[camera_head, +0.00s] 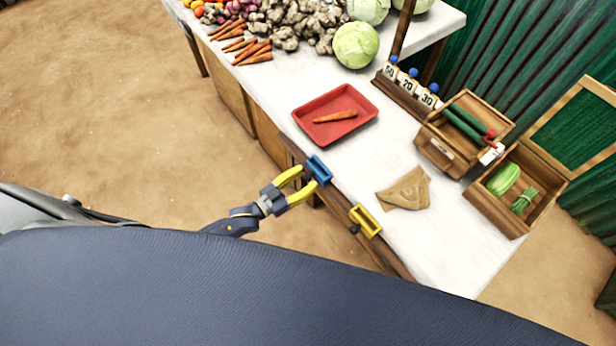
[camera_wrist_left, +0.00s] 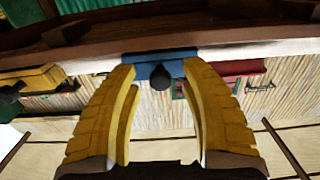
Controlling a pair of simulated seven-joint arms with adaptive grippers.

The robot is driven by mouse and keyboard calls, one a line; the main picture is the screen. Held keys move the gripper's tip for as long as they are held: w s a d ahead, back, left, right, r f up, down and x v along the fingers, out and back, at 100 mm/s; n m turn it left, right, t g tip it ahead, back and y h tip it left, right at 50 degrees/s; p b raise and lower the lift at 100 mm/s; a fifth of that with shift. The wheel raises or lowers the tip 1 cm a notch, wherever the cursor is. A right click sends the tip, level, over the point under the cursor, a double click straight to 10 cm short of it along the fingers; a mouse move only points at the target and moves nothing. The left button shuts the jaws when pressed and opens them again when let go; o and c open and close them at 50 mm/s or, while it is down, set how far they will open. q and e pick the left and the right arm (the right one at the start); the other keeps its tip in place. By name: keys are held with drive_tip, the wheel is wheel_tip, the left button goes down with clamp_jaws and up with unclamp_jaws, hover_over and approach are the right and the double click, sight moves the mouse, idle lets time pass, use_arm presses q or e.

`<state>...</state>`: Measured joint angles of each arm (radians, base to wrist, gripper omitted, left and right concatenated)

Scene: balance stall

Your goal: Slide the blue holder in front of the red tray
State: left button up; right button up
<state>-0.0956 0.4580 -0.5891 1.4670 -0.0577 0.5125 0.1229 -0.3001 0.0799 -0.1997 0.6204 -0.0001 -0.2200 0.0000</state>
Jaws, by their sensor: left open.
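My left gripper (camera_head: 293,187) has yellow fingers, open, pointing at the holder's front. In the left wrist view, the blue holder (camera_wrist_left: 150,69) with its dark round knob (camera_wrist_left: 160,78) shows between the open fingertips (camera_wrist_left: 160,72). I cannot tell whether they touch it. My right gripper is not in view.
A yellow holder (camera_head: 366,221) is farther right along the front edge. Carrots (camera_head: 250,50) and cabbages (camera_head: 356,45) lie farther back.

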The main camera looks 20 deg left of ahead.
use_arm(q)
drive_tip(key=shift+w+d, duration=0.35)
drive_tip(key=shift+w, duration=0.15)
drive_tip(key=shift+c, duration=0.3)
clamp_jaws()
drive_tip(key=shift+f, duration=0.1)
